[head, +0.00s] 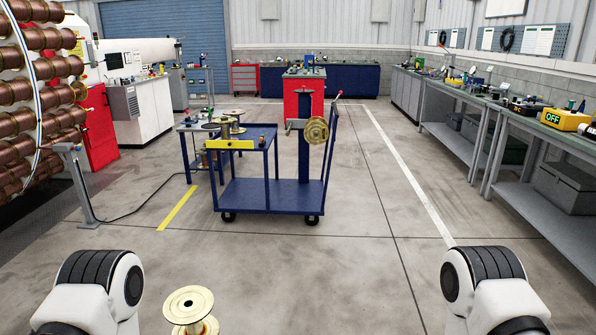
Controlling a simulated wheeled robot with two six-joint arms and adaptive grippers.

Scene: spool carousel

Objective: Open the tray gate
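A yellow bar (229,144), which looks like the tray gate, spans the near left edge of the blue cart's (262,193) upper tray. It lies level, with a small dark mark in its middle. Spools (222,128) stand just behind it. I cannot tell its hinge or latch at this size. A brass spool (316,130) hangs on the post at the cart's right side. Only white and black links of my two arms show at the bottom corners, far from the cart. Neither gripper is in view.
Another empty spool (188,306) stands close in front of me. A side table (192,127) adjoins the cart's left. Racks of copper spools (40,95) fill the left, and a workbench (500,110) lines the right. Open floor (300,255) lies between me and the cart.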

